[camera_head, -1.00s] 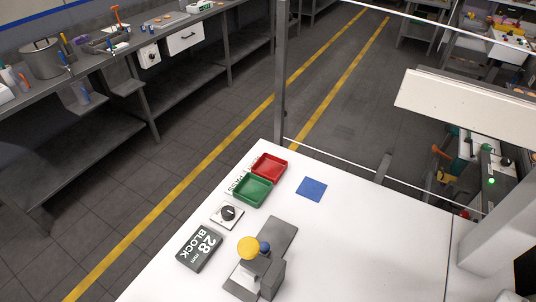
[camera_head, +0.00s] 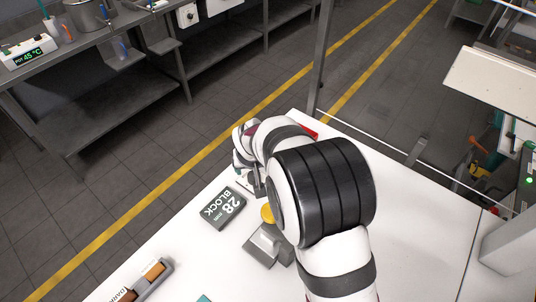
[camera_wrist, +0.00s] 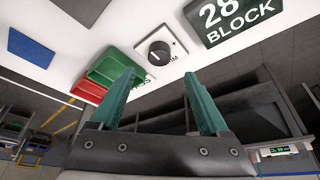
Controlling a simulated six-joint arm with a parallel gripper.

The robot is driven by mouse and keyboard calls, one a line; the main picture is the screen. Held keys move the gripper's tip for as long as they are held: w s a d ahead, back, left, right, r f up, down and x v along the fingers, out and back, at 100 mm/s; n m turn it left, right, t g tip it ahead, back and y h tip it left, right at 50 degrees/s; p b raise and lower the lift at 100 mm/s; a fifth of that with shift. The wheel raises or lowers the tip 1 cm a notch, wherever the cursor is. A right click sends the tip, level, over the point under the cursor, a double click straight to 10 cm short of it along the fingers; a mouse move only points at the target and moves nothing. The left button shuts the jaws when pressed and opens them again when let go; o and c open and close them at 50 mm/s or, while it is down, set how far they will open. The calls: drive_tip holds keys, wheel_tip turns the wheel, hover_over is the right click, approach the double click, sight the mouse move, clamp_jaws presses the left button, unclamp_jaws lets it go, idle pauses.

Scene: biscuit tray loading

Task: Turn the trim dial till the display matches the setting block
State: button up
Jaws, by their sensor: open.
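The trim dial is a black round knob (camera_wrist: 160,51) with a pale pointer mark on a white plate marked with a plus. In the wrist view it lies beyond my fingertips, between them and apart from them. My gripper (camera_wrist: 158,82) has two green fingers, open and empty. In the head view my arm hides most of the dial and gripper. The setting block (camera_head: 223,208) is a dark grey slab reading "28 mm BLOCK"; it also shows in the wrist view (camera_wrist: 235,20), right of the dial. I cannot make out a display belonging to the dial.
A grey device (camera_head: 265,245) with a yellow knob (camera_head: 267,214) stands near the block. Green (camera_wrist: 108,66) and red (camera_wrist: 88,91) trays lie left of the dial. A blue square (camera_wrist: 31,48) lies farther left. A pot readout (camera_head: 28,54) shows 45 °C on the back bench.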

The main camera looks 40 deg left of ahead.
sight(253, 174)
drive_tip(key=x, duration=0.7)
drive_tip(key=shift+f, duration=0.25)
clamp_jaws()
